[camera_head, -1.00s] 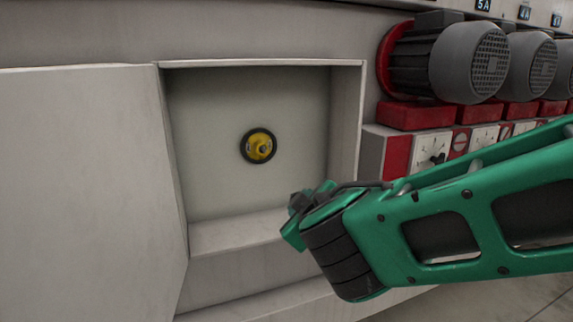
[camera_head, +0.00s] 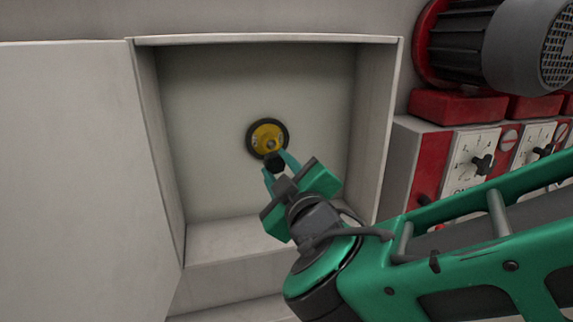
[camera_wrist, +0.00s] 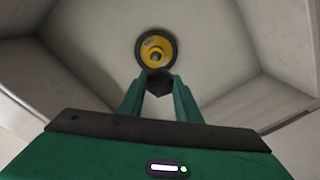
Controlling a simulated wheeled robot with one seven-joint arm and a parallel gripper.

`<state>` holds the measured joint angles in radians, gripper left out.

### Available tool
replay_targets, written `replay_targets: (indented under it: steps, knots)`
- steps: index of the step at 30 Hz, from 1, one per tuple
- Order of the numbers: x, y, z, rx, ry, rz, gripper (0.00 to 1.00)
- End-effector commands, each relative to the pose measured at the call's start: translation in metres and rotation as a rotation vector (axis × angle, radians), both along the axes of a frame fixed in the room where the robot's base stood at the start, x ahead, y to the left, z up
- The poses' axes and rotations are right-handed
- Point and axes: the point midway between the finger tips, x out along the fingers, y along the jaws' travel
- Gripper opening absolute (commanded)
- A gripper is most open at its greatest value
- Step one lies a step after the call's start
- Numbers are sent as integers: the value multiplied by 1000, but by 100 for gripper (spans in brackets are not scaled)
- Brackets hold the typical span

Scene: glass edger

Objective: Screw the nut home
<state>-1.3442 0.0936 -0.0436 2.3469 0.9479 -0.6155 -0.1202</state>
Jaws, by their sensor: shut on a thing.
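A yellow disc with a black rim (camera_head: 267,137) sits on the back wall of a recessed box and has a small stud at its centre. It also shows in the wrist view (camera_wrist: 156,50). My gripper (camera_head: 275,168) is inside the box, in front of and just below the disc. The nut overlaps the disc's lower rim in both views. I cannot tell how much gap lies between the nut and the stud.
The recess (camera_head: 212,243) has walls on both sides, a top edge and a bottom ledge. A pale panel (camera_head: 70,170) stands at the left. At the right are a motor (camera_head: 480,50) and red-and-white dial boxes (camera_head: 475,160). The left part of the recess is free.

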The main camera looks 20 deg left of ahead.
Motion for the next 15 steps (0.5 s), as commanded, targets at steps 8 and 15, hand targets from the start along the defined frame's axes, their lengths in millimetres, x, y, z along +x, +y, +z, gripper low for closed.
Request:
replay_targets:
  steps: [8, 15]
  knots:
    - [9, -15, -1, 2, -1, -21, 7]
    - [21, -4, -1, 2, 0, -17, 7]
